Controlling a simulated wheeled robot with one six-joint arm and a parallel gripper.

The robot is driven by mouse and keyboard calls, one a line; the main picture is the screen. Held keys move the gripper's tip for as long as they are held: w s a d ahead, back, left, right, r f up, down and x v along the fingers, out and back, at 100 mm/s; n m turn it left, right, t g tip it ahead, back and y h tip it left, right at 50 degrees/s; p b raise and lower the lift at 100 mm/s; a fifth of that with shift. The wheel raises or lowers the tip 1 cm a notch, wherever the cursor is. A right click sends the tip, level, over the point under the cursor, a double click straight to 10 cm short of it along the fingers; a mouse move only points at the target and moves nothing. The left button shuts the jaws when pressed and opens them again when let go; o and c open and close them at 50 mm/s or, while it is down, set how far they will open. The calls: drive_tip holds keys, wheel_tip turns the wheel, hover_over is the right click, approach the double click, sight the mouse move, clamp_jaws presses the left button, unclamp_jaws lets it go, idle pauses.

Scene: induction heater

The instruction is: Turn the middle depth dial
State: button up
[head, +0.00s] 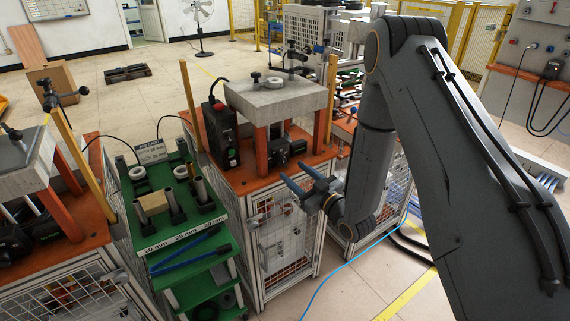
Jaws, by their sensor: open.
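My gripper (294,175) is open and empty, with its two blue-grey fingers pointing left. In the picture it lies over the front of the middle station, below a black device (288,150) on the orange tabletop. That station has a pale grey slab (272,97) on orange legs. A dark clamp-like handle (297,56) stands above the slab, and a small ring-shaped piece (274,81) sits on top. I cannot tell for sure which part is the middle depth dial. Any marks on it are too small to read.
A black control box (221,132) stands at the slab's left. A green cart (190,232) with tubes and size labels stands left of the station. Another slab station (22,160) is at far left. A blue hose (345,264) lies on the floor. Wooden posts flank the slab.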

sight(285, 164)
drive_tip(key=shift+p+x, duration=0.7)
drive_tip(key=shift+x, duration=2.4)
drive_tip(key=c, duration=1.1)
